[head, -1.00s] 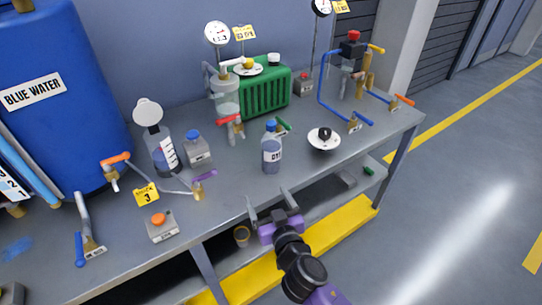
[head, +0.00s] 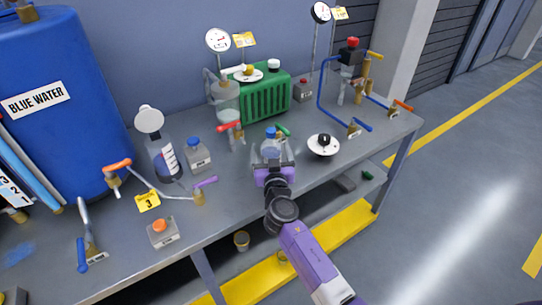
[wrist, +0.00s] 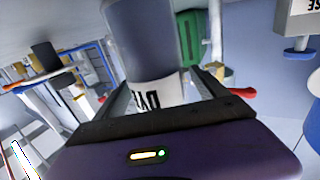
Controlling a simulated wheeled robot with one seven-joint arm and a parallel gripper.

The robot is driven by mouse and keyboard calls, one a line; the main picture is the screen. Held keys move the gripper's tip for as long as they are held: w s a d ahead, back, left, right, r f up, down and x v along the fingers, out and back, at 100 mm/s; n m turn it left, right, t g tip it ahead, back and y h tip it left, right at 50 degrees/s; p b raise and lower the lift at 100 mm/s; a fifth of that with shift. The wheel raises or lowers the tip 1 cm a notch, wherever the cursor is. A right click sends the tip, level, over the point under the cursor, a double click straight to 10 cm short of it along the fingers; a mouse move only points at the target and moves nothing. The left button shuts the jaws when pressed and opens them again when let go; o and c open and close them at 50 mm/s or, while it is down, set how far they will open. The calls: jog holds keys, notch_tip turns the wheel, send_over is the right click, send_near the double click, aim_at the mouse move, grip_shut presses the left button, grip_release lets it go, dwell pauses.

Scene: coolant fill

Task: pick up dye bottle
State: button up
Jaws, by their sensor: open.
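The dye bottle (head: 270,147) has a blue cap and stands upright on the grey bench, its lower part hidden behind my gripper in the head view. In the wrist view the dye bottle (wrist: 150,45) is large and close, with a white label with dark letters, and the picture is upside down. My gripper (head: 273,166) is purple with dark fingers and is at the bottle's near side. In the wrist view the open fingers of my gripper (wrist: 165,95) reach along both sides of the bottle; I cannot tell whether they touch it.
The grey bench (head: 235,205) holds a green ribbed unit (head: 265,98) behind the bottle and a white disc with a black knob (head: 323,144) to its right. Bare bench lies in front.

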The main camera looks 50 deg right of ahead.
jog(key=shift+w+d, duration=0.5)
grip_shut()
jog(key=shift+r, duration=0.2)
notch_tip(320, 180, up, 20)
jog(key=p, duration=0.4)
